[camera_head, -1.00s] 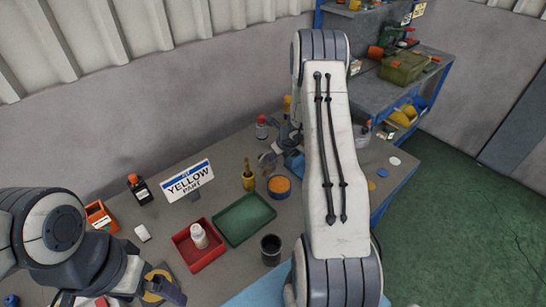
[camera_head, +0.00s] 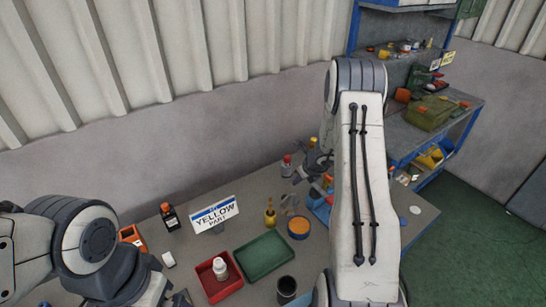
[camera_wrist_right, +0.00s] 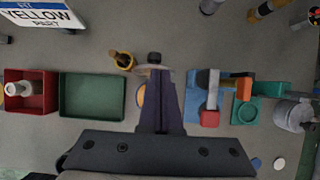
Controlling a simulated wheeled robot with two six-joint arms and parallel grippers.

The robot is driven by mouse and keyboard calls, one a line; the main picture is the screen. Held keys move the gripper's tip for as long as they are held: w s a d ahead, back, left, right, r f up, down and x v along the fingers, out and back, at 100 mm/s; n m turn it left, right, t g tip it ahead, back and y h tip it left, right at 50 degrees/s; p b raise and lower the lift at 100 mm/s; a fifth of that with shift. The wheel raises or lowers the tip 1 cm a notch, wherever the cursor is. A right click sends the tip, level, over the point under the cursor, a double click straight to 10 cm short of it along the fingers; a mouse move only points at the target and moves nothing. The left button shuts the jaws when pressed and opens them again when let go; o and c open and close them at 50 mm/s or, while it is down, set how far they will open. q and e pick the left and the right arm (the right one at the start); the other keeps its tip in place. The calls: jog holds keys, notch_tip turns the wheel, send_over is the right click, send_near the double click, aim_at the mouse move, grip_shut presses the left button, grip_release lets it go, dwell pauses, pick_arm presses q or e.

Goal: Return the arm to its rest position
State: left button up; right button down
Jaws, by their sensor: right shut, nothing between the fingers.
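My right arm (camera_head: 360,190) rises large in the right half of the head view, bent at the elbow. My right gripper (camera_head: 312,168) is partly hidden behind it, over the back of the workbench (camera_head: 150,252). In the right wrist view the right gripper's dark fingers (camera_wrist_right: 160,88) are together, with nothing held. They point over the bench and cover part of an orange round container. My left arm (camera_head: 85,250) is at the lower left of the head view. Its gripper cannot be made out there.
A red tray (camera_head: 234,287) with a white bottle, a green tray (camera_head: 265,258) and a "YELLOW PART" sign (camera_head: 214,215) stand on the bench. Small tools and bottles lie close around the right gripper. A blue-framed shelf (camera_head: 405,145) stands at the right. Green floor is clear beyond.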

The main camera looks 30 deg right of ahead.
jog(key=shift+a, duration=0.1)
jog(key=w+a+r+n+y+b, duration=0.1)
jog(key=a+r+n+b, duration=0.1)
jog(key=a+n, duration=0.45)
jog(key=a+r+n+y+b, duration=0.2)
jog(key=a+n+b, duration=0.1)
jog(key=a, duration=0.7)
jog(key=s+a+r+n+g+y+b, duration=0.1)
jog(key=s+a+r+n+g+b, duration=0.1)
jog(key=s+a+n, duration=0.5)
jog(key=s+a+r+n+g+b, duration=0.1)
jog(key=s+a+n+b, duration=0.1)
jog(key=a+n, duration=0.5)
jog(key=s+a+n+g+b, duration=0.2)
jog(key=s+a+n+b, duration=0.2)
jog(key=s+a+n, duration=0.5)
jog(key=s+d+f+n+h+b, duration=0.1)
jog(key=s+d+n+b, duration=0.1)
jog(key=s+n, duration=0.3)
jog(key=s+d+f+n+h+b, duration=0.1)
jog(key=s+n, duration=0.3)
jog(key=s, duration=0.6)
jog(key=shift+s+d+n+g+h+b, duration=0.2)
jog(key=shift+d+n+g+h+b, duration=0.25)
jog(key=shift+h, duration=0.35)
